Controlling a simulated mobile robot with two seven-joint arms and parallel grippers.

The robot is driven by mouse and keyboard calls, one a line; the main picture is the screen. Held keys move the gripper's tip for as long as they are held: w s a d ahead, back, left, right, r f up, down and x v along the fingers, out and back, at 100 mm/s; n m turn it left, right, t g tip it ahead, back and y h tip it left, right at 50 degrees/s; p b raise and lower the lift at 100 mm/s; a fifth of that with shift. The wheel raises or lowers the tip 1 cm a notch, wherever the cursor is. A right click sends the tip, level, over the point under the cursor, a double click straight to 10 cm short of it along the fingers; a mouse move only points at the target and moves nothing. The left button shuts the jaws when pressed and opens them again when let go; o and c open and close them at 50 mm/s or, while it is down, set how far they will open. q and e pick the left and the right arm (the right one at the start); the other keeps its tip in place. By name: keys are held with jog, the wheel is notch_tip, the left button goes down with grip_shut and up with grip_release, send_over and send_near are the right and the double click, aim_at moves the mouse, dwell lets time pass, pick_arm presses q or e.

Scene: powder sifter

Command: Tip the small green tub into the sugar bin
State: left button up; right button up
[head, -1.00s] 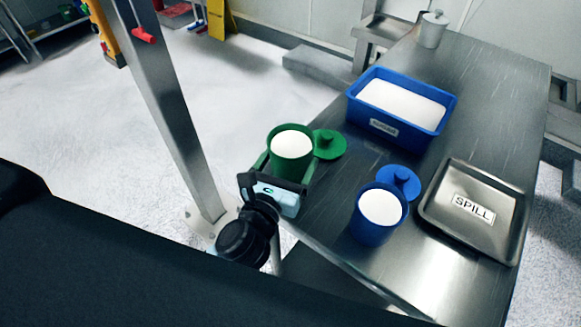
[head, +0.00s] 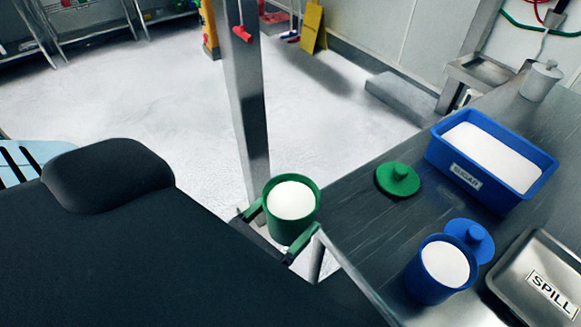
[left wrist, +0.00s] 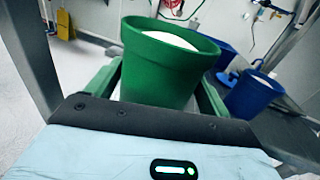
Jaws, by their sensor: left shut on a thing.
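The small green tub (head: 291,228), full of white powder, is upright between the fingers of my left gripper (head: 277,232), which is shut on it. The tub is at the near left edge of the steel table. In the left wrist view the green tub (left wrist: 160,72) stands upright between the green-edged fingers, close to the camera. The blue bin labelled SUGAR (head: 460,177) stands on the table to the right and farther back, and holds white powder. My right gripper is not in view.
A green lid (head: 398,180) lies between the tub and the bin. A blue tub of white powder (head: 428,287) with its blue lid (head: 470,238) stands at the front right, beside a SPILL tray (head: 520,298). A steel post (head: 245,100) rises behind the green tub.

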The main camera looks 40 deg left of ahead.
aim_at(297, 197)
pick_arm(q)
jog(key=shift+n+y, duration=0.5)
jog(key=shift+y, duration=0.3)
jog(key=w, duration=0.3)
jog(key=w+a+f, duration=0.1)
jog(key=w, duration=0.1)
jog(key=shift+w, duration=0.35)
jog(key=shift+s+a, duration=0.1)
jog(key=shift+a, duration=0.05)
